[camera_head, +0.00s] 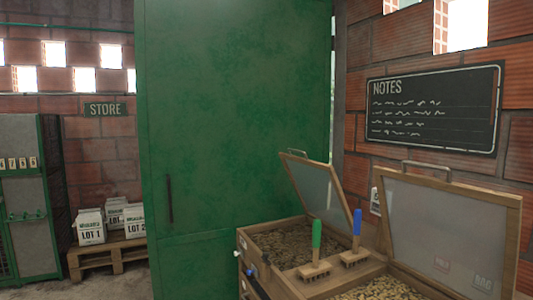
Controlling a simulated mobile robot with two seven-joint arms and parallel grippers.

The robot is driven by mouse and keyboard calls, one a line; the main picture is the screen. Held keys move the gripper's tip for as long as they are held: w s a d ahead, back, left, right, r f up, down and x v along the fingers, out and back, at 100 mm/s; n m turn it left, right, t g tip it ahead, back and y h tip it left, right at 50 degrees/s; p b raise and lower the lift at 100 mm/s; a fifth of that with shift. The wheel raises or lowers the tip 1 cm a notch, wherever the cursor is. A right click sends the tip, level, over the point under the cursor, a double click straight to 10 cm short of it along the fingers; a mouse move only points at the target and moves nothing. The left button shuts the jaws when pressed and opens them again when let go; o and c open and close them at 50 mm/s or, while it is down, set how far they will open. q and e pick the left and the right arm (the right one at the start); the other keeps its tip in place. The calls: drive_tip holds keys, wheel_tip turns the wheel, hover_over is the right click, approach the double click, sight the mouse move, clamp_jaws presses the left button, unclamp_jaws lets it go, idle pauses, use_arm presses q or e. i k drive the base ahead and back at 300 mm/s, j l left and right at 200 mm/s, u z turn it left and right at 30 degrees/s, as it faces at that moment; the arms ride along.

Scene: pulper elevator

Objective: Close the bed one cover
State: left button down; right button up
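Two wooden beds of pale brown beans stand at the lower right. The left bed (244,240) has a framed translucent cover (318,185) standing open, tilted back, with a metal handle (294,153) on its upper edge. The right bed (425,282) is cut off by the bottom edge. Its larger cover (445,225) also stands open, nearly upright, with a handle (427,167) on top. No readable number shows which one is bed one. Neither of my grippers is in view.
A green-handled brush (316,240) and a blue-handled brush (355,240) rest on the divider between the beds. A tall green cabinet (235,120) stands left of them. Farther left are a pallet (105,257) with lot boxes (91,227) and a locker (25,215).

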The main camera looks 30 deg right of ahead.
sight(330, 168)
drive_tip(key=i+z, duration=0.2)
drive_tip(key=i, duration=0.5)
drive_tip(key=i+j+z, duration=0.2)
drive_tip(key=i, duration=0.5)
